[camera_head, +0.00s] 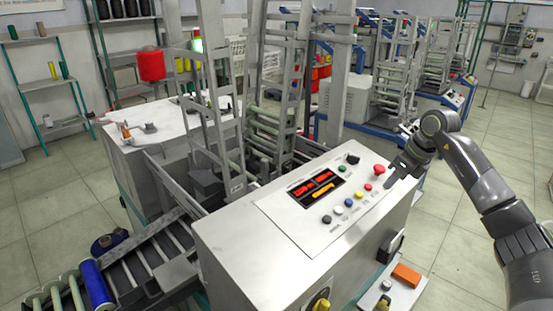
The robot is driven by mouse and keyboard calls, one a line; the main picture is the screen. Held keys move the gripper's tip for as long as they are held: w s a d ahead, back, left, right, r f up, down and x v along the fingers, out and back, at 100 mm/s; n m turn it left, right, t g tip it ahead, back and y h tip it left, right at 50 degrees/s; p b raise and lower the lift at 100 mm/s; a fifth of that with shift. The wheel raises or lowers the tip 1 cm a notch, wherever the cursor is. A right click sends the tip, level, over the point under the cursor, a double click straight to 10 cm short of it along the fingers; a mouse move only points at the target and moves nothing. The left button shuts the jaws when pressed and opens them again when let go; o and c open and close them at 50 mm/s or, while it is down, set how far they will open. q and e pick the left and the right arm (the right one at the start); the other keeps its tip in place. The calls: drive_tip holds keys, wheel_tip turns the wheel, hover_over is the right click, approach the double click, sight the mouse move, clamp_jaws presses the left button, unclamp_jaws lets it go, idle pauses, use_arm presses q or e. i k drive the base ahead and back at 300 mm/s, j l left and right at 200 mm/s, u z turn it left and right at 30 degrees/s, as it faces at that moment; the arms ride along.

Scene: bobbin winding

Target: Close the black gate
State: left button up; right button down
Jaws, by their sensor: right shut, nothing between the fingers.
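No part stands out clearly as the black gate. A dark block (206,187) sits at the foot of the upright metal frame, and a black fitting (390,247) is on the right side of the control cabinet (240,262). I cannot tell whether either one is the gate. My right gripper (391,182) is shut and empty, its tips pointing down beside the right edge of the button panel (325,197). I cannot tell whether it touches the panel. My left gripper is not in view.
A red mushroom button (379,170) and several coloured buttons are near my right gripper. A roller conveyor with a blue bobbin (96,285) is at lower left. An orange block (406,275) lies on a low shelf right of the cabinet. Floor at right is clear.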

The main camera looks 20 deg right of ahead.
sight(285, 169)
drive_tip(key=i+j, duration=0.65)
drive_tip(key=i, duration=0.2)
